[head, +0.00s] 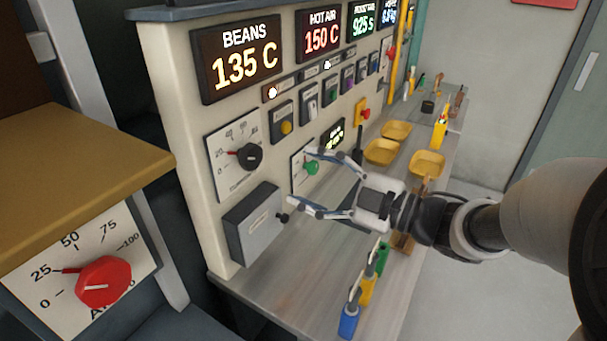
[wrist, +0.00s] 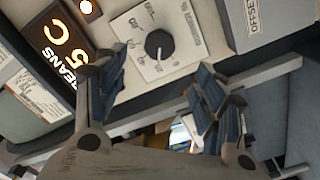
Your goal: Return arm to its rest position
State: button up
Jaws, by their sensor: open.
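My gripper (head: 300,178) is open and empty in the head view, in front of the control panel (head: 172,110). Its two fingers point left toward the panel, near a green knob (head: 312,168) and above a grey box (head: 254,226) with a dark knob on its side. My arm reaches in from the right edge. In the wrist view, the gripper's spread fingers (wrist: 160,95) frame part of the panel, with a black dial knob (wrist: 159,44) on a white scale beyond them. No object is between the fingers. I cannot tell whether a finger touches the panel.
Displays read BEANS 135 C (head: 242,60) and HOT AIR 150 C (head: 320,33). The counter (head: 290,300) below holds yellow trays (head: 428,163) and colored-handled tools (head: 349,322). A red knob (head: 103,282) and a brown ledge (head: 80,165) are at left. Open floor (head: 450,290) lies at right.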

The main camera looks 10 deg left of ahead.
jog(key=w+d+r+m+t+h, duration=0.2)
jog(key=w+d+m+t+h, duration=0.45)
jog(key=d+m+h, duration=0.2)
jog(key=s+d+f+m+h, duration=0.1)
jog(key=s+d+m+h, duration=0.25)
jog(key=d, duration=0.25)
jog(key=s+d+m+h, duration=0.2)
jog(key=d+m+h, duration=0.2)
jog(key=d, duration=0.2)
jog(key=s+f+m+g, duration=0.3)
jog(key=s+f+g, duration=0.1)
jog(key=s, duration=0.8)
jog(key=s+f+m+g, duration=0.4)
jog(key=s+f, duration=0.2)
jog(key=s, duration=0.6)
jog(key=shift+a+f+g+h, duration=0.25)
jog(key=shift+a+g+h, duration=0.05)
jog(key=shift+a+g, duration=0.1)
jog(key=shift+w, duration=0.15)
jog(key=shift+c, duration=0.6)
